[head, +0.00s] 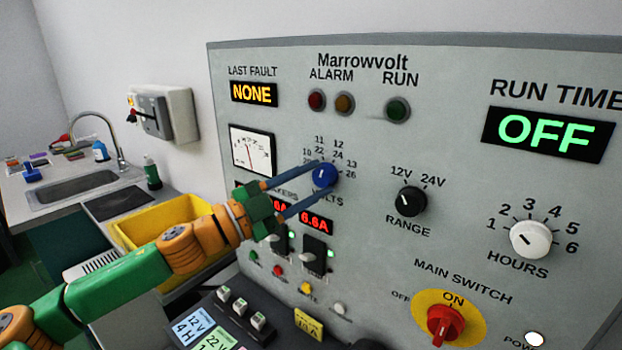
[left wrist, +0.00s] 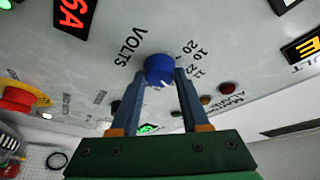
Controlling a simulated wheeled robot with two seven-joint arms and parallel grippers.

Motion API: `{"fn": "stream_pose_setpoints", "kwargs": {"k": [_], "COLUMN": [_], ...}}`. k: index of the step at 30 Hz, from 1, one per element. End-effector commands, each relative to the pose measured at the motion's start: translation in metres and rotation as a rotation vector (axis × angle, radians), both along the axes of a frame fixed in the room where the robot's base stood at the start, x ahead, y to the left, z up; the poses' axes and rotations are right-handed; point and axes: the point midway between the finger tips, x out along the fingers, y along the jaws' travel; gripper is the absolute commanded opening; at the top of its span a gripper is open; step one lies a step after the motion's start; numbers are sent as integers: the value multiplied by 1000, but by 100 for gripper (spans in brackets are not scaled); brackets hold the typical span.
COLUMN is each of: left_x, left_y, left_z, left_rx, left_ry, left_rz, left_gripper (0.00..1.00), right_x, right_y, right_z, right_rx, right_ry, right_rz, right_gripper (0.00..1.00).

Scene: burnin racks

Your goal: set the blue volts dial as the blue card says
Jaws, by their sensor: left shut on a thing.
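The blue volts dial (head: 324,175) sits on the grey panel, with paired numbers from 10/20 to 13/26 around it. My left gripper (head: 320,178) is shut on the dial, one finger on each side. In the left wrist view the dial (left wrist: 158,69) shows between the fingertips (left wrist: 160,77), with a white pointer mark toward its lower right. A finger hides some numbers there, so I cannot tell which one the mark meets. The light blue card (head: 193,325) on the lower console reads 12 V, 4 H. My right gripper is not in view.
The black range knob (head: 409,201) and white hours knob (head: 530,239) are right of the dial. Breaker switches (head: 314,250) sit below my left gripper. A yellow bin (head: 160,221) stands left.

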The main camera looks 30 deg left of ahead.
Motion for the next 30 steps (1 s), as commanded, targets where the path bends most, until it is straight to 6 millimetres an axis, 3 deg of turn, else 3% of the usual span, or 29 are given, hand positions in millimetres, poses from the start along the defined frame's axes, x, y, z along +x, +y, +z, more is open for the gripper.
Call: {"fn": "stream_pose_setpoints", "kwargs": {"k": [23, 24, 27, 30], "left_x": [0, 0, 0, 0], "left_y": [0, 0, 0, 0], "left_z": [1, 1, 1, 0], "left_rx": [103, 103, 103, 103], "left_ry": [-14, -14, -14, -14], "left_rz": [0, 0, 0, 0], "left_gripper": [0, 51, 75, 75], "right_x": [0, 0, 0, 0], "right_y": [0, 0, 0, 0], "right_z": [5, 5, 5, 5], "right_rx": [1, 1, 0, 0], "right_ry": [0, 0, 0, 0], "right_rz": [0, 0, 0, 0], "right_gripper": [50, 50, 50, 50]}}
